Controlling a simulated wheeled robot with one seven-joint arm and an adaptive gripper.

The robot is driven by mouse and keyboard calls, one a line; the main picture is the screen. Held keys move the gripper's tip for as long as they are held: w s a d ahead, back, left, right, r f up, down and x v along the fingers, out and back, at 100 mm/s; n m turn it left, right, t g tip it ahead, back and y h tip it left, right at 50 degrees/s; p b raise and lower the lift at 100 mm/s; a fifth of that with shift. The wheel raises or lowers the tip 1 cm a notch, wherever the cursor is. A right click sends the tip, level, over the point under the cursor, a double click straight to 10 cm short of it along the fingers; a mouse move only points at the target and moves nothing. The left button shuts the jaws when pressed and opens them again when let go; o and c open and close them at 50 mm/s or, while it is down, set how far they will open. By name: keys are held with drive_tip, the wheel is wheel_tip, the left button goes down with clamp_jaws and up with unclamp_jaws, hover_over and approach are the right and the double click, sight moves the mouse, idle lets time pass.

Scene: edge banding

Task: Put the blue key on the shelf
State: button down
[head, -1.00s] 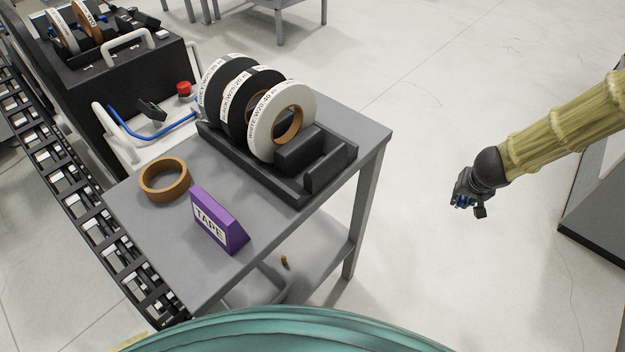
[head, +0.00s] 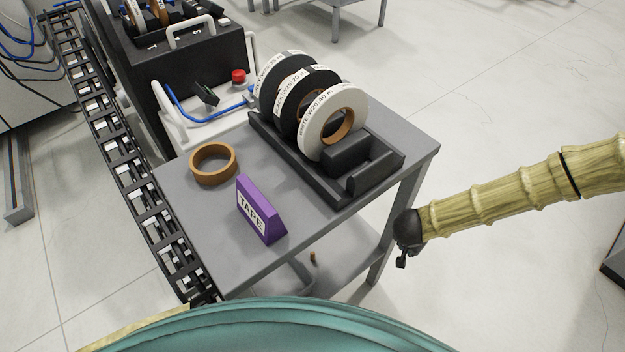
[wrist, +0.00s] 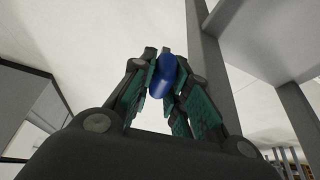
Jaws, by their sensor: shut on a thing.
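My gripper (head: 403,258) is to the right of the grey table, beside its right leg. In the wrist view my gripper (wrist: 163,95) is shut on the blue key (wrist: 163,74), whose rounded blue end shows between the fingers. The key is hidden in the head view. The grey table has a top (head: 200,225) and a lower shelf (head: 345,262) beneath it. A small brown object (head: 313,257) is on the lower shelf.
On the tabletop are a purple TAPE block (head: 260,212), a brown tape roll (head: 213,165) and a black rack (head: 345,195) holding edge-banding rolls (head: 332,120). The table's right leg (head: 393,225) stands close to my gripper. Open floor lies to the right.

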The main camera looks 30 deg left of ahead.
drive_tip(key=s+a+f, duration=0.1)
drive_tip(key=s+a, duration=0.1)
drive_tip(key=a, duration=0.1)
drive_tip(key=s+a+f+m, duration=0.1)
drive_tip(key=s+a, duration=0.2)
drive_tip(key=s+a+f+m, duration=0.1)
drive_tip(key=s+a, duration=0.1)
drive_tip(key=a, duration=0.2)
drive_tip(key=shift+s+f+h, duration=0.3)
drive_tip(key=shift+s+h, duration=0.1)
drive_tip(key=s+a+m, duration=0.1)
drive_tip(key=s+a, duration=0.2)
drive_tip(key=a, duration=0.1)
drive_tip(key=s+a+m+g+h+b, duration=0.1)
drive_tip(key=s+a+m, duration=0.1)
drive_tip(key=s+a, duration=0.2)
drive_tip(key=shift+s, duration=0.25)
drive_tip(key=shift+s+a+r, duration=0.2)
drive_tip(key=shift+s+a, duration=0.1)
drive_tip(key=shift+a, duration=0.1)
drive_tip(key=b, duration=0.2)
approach(367, 244)
drive_tip(key=shift+w+d+f, duration=0.5)
drive_tip(key=shift+w, duration=0.1)
drive_tip(key=shift+f+b, duration=0.5)
drive_tip(key=shift+f, duration=1.25)
drive_tip(key=c, duration=1.4)
unclamp_jaws()
